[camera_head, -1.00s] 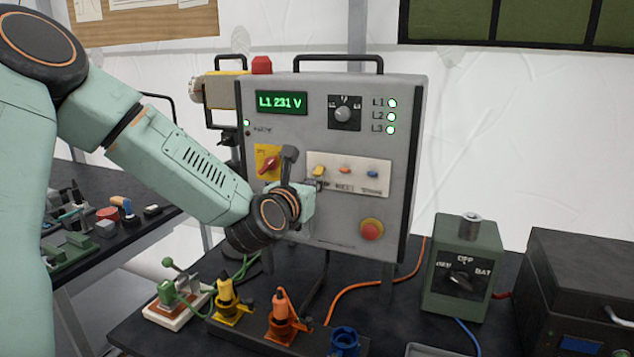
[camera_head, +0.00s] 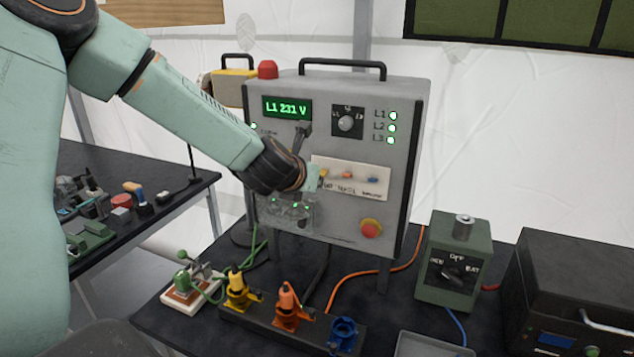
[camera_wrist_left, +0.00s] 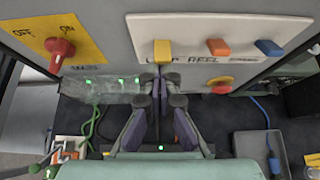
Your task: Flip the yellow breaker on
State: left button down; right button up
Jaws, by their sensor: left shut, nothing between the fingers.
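The yellow breaker (camera_head: 323,173) is the left one of three small levers on a white label strip on the grey panel. In the left wrist view the yellow breaker (camera_wrist_left: 162,51) stands just above and beyond my fingertips. My left gripper (camera_head: 312,179) is at the panel front, beside the breaker; its fingers are mostly hidden in the head view. In the wrist view the left gripper (camera_wrist_left: 162,88) is shut and empty, its tips just below the yellow lever. Whether they touch it I cannot tell. My right gripper is not in view.
An orange lever (camera_head: 347,175) and a blue lever (camera_head: 373,180) sit right of the yellow one. A red rotary switch (camera_wrist_left: 60,48) is to its left, a red button (camera_head: 371,228) below right. Plugs (camera_head: 287,306) and a green box (camera_head: 453,262) stand on the dark table.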

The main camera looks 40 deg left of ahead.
pick_arm(q)
jog(key=shift+d+r, duration=0.15)
jog(key=shift+d, duration=0.05)
jog(key=shift+a, duration=0.2)
jog(key=shift+r+p, duration=0.6)
jog(key=shift+r, duration=0.2)
